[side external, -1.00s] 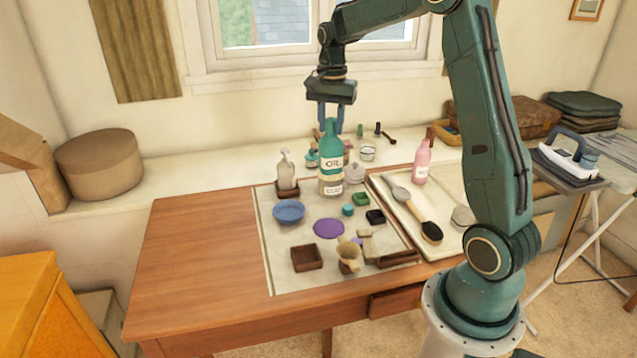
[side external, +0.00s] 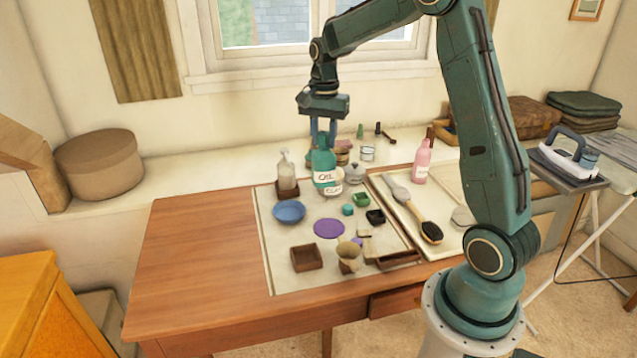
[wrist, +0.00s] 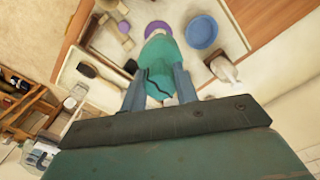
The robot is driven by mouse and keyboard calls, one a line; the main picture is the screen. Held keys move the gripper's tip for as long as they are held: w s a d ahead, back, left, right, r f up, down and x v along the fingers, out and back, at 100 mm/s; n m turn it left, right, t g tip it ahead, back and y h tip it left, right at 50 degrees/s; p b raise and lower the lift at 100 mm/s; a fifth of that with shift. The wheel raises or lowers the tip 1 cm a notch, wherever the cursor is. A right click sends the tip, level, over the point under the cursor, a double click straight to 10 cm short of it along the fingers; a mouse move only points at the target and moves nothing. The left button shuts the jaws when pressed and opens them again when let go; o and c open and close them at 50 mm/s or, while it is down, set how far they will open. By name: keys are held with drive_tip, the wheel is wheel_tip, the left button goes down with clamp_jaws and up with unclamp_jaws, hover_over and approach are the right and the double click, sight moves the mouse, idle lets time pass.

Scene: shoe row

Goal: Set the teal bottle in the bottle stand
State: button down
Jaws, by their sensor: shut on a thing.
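The teal bottle (side external: 325,176), with a white label reading "OIL", is upright in my gripper (side external: 323,140), which is shut on its upper part. The bottle is held above the back of the pale mat, in front of a labelled pale jar (side external: 334,189) that it partly hides. In the wrist view the teal bottle (wrist: 163,58) lies between the two fingers of my gripper (wrist: 159,88). A brown square open holder (side external: 307,257), which looks like the bottle stand, sits empty at the mat's front left, apart from the bottle.
A pump bottle (side external: 287,172) stands in a similar brown base left of the teal bottle. A blue bowl (side external: 289,212) and purple disc (side external: 329,228) lie on the mat. A tray (side external: 447,240) with brushes and a pink bottle (side external: 422,161) is at right.

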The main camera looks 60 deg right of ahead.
drive_tip(key=s+a+f, duration=0.1)
drive_tip(key=a+f, duration=1)
drive_tip(key=a, duration=0.1)
drive_tip(key=shift+s+f, duration=0.35)
drive_tip(key=shift+f, duration=0.05)
drive_tip(key=shift+a+f, duration=0.1)
drive_tip(key=shift+f, duration=0.05)
drive_tip(key=shift+f, duration=2.6)
drive_tip(key=c, duration=1)
unclamp_jaws()
drive_tip(key=shift+c, duration=0.4)
